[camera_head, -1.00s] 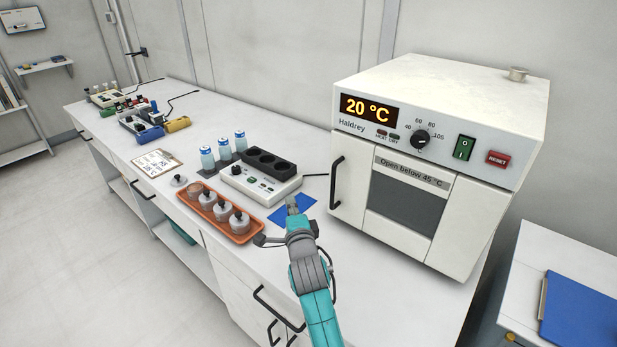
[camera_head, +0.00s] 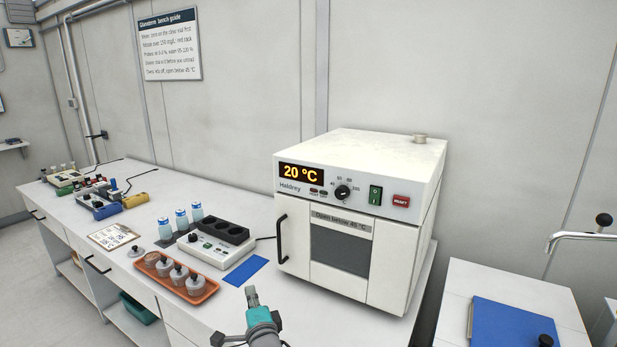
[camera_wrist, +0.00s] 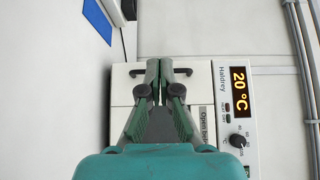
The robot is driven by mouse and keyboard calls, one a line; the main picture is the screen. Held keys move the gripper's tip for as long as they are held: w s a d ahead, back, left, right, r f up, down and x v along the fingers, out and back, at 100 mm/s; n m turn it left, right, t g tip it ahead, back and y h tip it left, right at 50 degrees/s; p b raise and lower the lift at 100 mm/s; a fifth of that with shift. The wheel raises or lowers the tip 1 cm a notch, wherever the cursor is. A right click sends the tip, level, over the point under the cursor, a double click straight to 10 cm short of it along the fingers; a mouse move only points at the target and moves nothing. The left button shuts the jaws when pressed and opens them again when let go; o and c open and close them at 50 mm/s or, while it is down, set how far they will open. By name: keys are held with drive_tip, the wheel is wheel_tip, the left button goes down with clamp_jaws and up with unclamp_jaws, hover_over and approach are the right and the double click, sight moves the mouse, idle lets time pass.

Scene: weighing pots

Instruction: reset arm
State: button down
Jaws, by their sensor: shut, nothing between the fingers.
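My gripper (camera_head: 252,296) is above the bench's front edge, in front of the white oven (camera_head: 405,262). It is shut and empty. In the wrist view my gripper (camera_wrist: 160,66) shows with its fingers together, in front of the oven door and its dark handle. The oven display (camera_head: 301,172) reads 20 °C. The oven door (camera_head: 294,226) looks shut. A flat blue mat (camera_head: 246,270) lies bare on the bench beyond and left of my gripper.
An orange tray (camera_head: 206,292) with several pots stands left of my gripper. Behind it are a white device with a black block (camera_head: 222,233) and 3 blue-white bottles (camera_head: 181,219). A clipboard (camera_head: 113,236) lies further left. At the right is a side table (camera_head: 452,290) with a blue board.

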drive_tip(key=s+d+f+n+h, duration=0.2)
drive_tip(key=s+d+f+n, duration=0.3)
drive_tip(key=s+d+f, duration=1.3)
drive_tip(key=s+d+f+n+h, duration=0.1)
drive_tip(key=s+d, duration=0.2)
drive_tip(key=s, duration=0.3)
drive_tip(key=s+d+f+n+g, duration=0.1)
drive_tip(key=s+d, duration=0.2)
drive_tip(key=s, duration=0.3)
drive_tip(key=s+d+n+h, duration=0.1)
drive_tip(key=s+d, duration=0.1)
drive_tip(key=s, duration=0.5)
drive_tip(key=s+d+r+n, duration=0.2)
drive_tip(key=s+r, duration=0.1)
drive_tip(key=s, duration=0.4)
drive_tip(key=s+d+r+n+h, duration=0.1)
drive_tip(key=s+d+r+n, duration=0.1)
drive_tip(key=s, duration=0.6)
drive_tip(key=s+d+r+n+g+h, duration=0.1)
drive_tip(key=s+d+r, duration=0.1)
drive_tip(key=s+r, duration=0.3)
drive_tip(key=shift+s+d+n, duration=0.3)
drive_tip(key=shift+s+n, duration=0.1)
drive_tip(key=shift+s, duration=0.75)
